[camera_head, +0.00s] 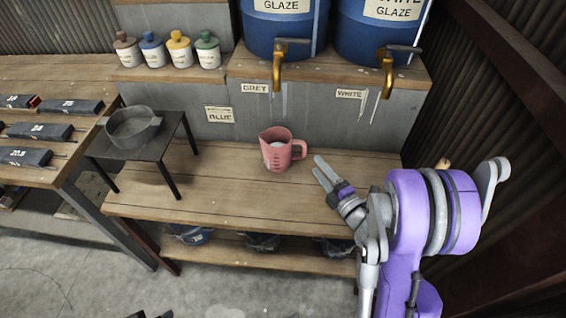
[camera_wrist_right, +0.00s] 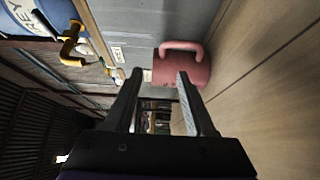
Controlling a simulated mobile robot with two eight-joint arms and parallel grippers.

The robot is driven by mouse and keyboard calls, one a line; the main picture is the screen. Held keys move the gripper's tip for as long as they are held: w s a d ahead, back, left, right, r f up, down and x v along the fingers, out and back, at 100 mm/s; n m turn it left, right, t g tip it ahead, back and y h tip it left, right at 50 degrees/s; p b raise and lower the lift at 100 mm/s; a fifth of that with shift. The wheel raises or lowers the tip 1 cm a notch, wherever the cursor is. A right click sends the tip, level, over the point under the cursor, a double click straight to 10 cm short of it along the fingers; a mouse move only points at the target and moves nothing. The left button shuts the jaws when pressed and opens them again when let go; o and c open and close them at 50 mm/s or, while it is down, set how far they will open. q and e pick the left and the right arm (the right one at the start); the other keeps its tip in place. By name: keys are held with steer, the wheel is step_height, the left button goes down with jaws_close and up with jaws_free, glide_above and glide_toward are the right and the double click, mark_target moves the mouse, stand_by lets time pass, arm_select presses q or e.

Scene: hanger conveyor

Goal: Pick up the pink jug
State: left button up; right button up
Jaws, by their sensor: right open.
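The pink jug (camera_head: 275,149) stands upright on the wooden bench below the taps, with its handle on the right and something pale inside. My right gripper (camera_head: 320,168) is open and empty, just right of the jug's handle and apart from it. In the right wrist view the jug (camera_wrist_right: 186,66) appears sideways, beyond the tips of my right gripper (camera_wrist_right: 160,75). One finger overlaps the jug's body in that view, and the jug is not visibly held. My left gripper does not show clearly in either view.
Two blue glaze barrels (camera_head: 282,28) with brass taps stand on the ledge behind. A dark stand (camera_head: 152,147) with a grey pan (camera_head: 132,127) is at the left. Several small bottles (camera_head: 180,48) line the upper shelf. The bench (camera_head: 225,190) around the jug is clear.

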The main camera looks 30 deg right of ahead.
mark_target(285, 151)
steer(key=w+p, duration=0.1)
steer(key=w, duration=1)
steer(key=shift+a+f, duration=0.25)
steer(key=shift+a, duration=0.1)
steer(key=shift+s, duration=0.15)
jaws_close()
stand_by(0.8)
